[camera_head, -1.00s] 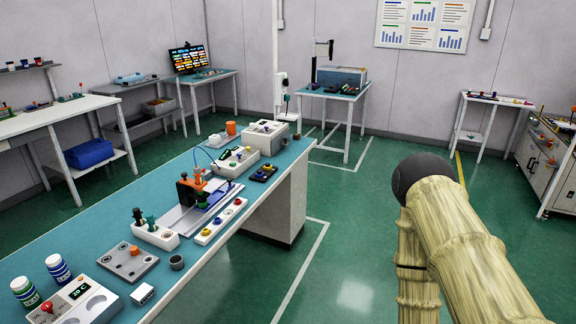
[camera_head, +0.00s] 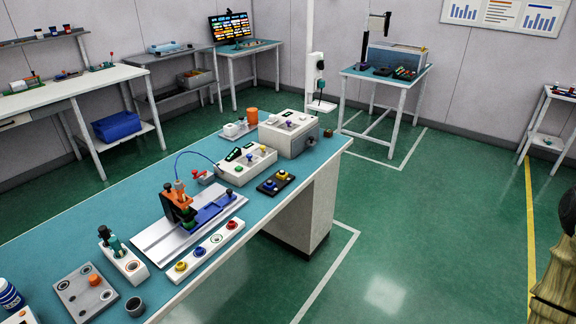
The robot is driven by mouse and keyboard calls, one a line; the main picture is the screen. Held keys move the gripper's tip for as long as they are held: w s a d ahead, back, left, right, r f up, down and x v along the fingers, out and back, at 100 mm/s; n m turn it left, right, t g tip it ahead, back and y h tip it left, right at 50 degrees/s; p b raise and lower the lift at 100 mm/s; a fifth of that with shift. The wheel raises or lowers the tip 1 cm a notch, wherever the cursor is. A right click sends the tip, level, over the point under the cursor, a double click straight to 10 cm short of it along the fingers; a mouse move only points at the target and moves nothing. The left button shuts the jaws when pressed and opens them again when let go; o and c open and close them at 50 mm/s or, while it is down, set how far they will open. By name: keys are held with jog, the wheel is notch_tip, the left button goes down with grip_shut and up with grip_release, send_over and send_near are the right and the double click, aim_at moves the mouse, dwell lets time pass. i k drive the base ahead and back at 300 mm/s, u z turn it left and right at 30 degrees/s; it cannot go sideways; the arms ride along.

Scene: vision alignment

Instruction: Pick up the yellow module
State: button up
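Small yellow parts show on the near workbench (camera_head: 95,215): a yellow round knob (camera_head: 181,266) on the white strip (camera_head: 208,252), and a yellow button (camera_head: 269,185) on a small dark block (camera_head: 276,182). Which of these, if any, is the module I cannot tell. My gripper is out of view. Only a part of my arm shows at the right edge, away from the bench.
The bench holds an orange and black fixture (camera_head: 179,203) on a rail plate, white instrument boxes (camera_head: 289,136), a grey plate (camera_head: 86,291) and a dark cup (camera_head: 135,306). Green floor (camera_head: 420,230) is open right of the bench. A side table (camera_head: 386,79) stands behind.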

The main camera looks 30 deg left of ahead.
aim_at(282, 175)
jog(key=u, duration=0.6)
jog(key=i, duration=1)
jog(key=u, duration=0.8)
